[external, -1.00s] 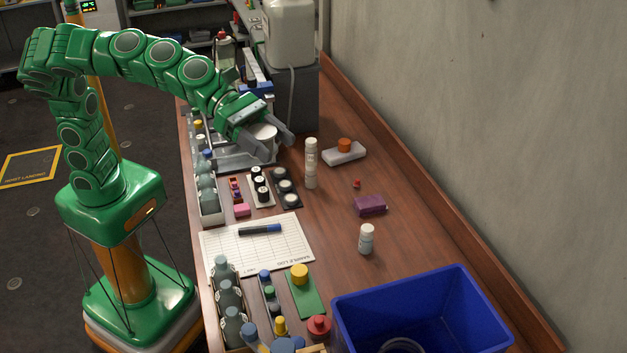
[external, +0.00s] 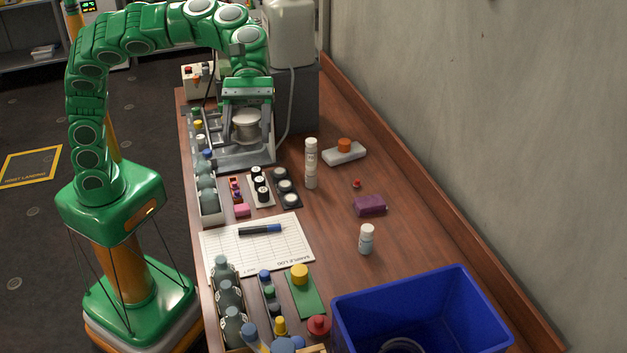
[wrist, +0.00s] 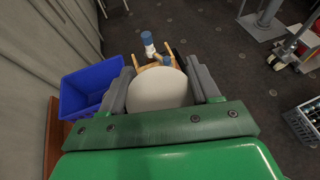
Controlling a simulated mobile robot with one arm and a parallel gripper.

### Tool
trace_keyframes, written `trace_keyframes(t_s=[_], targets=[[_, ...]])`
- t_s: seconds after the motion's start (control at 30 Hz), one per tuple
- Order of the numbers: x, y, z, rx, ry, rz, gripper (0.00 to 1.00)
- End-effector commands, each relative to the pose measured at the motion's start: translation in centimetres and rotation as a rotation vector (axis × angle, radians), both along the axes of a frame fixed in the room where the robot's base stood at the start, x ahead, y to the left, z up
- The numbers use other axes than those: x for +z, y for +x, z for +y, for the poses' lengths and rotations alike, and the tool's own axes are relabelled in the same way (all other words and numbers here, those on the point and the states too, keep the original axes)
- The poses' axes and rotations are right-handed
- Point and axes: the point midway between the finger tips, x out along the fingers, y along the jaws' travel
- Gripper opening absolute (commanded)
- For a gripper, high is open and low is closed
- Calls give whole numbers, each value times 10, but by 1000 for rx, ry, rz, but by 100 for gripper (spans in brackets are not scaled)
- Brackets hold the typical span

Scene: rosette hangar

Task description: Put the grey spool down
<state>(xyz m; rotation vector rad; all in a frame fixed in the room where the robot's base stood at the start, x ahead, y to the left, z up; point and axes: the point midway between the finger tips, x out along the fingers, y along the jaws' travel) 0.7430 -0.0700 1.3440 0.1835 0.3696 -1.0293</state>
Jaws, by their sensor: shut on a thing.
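The grey spool (external: 246,125) is pale, with a wide round flange, and sits between the fingers of my gripper (external: 246,132). In the wrist view the flange of the spool (wrist: 158,89) faces the camera, with a finger of my gripper (wrist: 161,85) pressed at each side. My gripper is shut on it, pointing down near the far left of the bench. The spool is over a grey metal stand (external: 245,160). I cannot tell whether it touches the stand. Its lower part is partly hidden.
A wooden bench (external: 310,240) runs along the wall. A row of bottles (external: 208,190) lines its left edge, and a white canister on a grey box (external: 297,95) stands behind. A blue bin (external: 440,295) is at the front right.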

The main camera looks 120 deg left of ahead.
Motion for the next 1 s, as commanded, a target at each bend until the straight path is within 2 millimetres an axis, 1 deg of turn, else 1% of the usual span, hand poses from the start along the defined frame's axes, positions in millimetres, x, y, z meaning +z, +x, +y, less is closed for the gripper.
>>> trace_keyframes(t_s=[0.03,0.13,0.4,0.97,1.0], targets=[[5,-2,4,-34,-1,-1,21],[14,-9,8,-98,-1,-4,21],[26,-19,15,-186,-1,0,21],[35,-27,24,-257,-2,1,21],[33,-28,23,-258,-2,2,21]])
